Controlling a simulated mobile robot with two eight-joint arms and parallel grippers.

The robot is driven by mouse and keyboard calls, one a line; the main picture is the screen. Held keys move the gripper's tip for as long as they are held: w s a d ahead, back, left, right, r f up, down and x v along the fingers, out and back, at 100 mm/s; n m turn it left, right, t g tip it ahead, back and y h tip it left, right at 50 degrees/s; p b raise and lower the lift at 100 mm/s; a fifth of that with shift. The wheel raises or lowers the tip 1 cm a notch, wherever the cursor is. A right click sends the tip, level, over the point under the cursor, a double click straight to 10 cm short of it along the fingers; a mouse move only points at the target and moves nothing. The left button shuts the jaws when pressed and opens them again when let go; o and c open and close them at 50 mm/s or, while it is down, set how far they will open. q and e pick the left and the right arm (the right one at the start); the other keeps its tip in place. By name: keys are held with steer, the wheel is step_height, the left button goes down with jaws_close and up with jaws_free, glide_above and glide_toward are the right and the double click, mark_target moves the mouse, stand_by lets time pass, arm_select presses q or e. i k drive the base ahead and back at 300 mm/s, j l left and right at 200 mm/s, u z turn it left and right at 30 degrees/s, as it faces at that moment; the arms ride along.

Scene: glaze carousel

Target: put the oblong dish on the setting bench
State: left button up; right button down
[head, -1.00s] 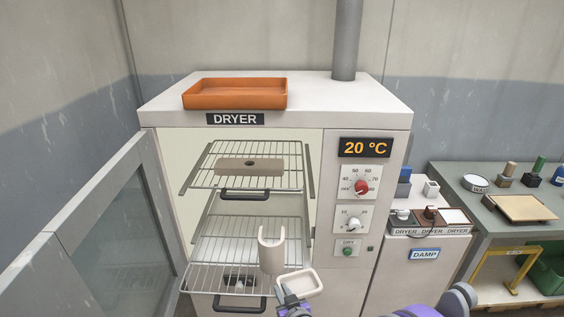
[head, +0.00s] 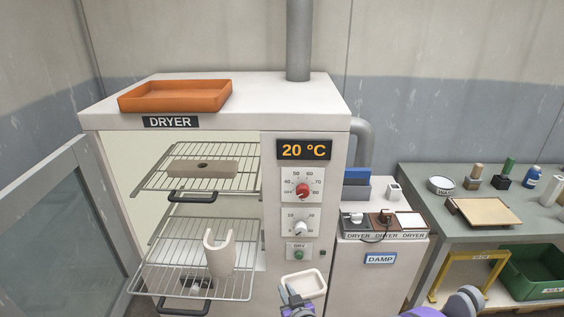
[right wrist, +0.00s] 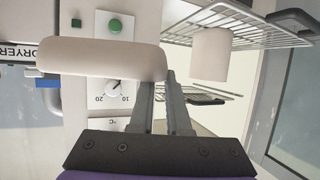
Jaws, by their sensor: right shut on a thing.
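The oblong dish (head: 305,284) is pale cream with a raised rim and rounded corners. My right gripper (head: 290,292) is shut on the dish's near left edge and holds it in the air, in front of the dryer's lower right. In the right wrist view the dish (right wrist: 100,59) shows side-on at the fingertips (right wrist: 163,78). A grey-green bench (head: 420,180) stands at the right; I cannot read any label naming it the setting bench.
The open dryer (head: 337,180) has wire racks holding a flat pale block (head: 203,168) and a notched pale cylinder (head: 220,258). An orange tray (head: 175,97) lies on top. The damp cabinet (head: 375,275) stands between dryer and bench. A tan board (head: 485,212) lies on the bench.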

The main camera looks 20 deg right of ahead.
mark_target(527, 213)
steer(key=k+l, duration=0.1)
steer(key=l, duration=0.8)
steer(key=k+l+z, duration=0.1)
steer(key=l, duration=0.85)
steer(key=k+l, duration=0.1)
steer(key=l, duration=0.8)
steer(key=k+l, duration=0.1)
steer(key=l, duration=0.85)
steer(key=j+z, duration=0.05)
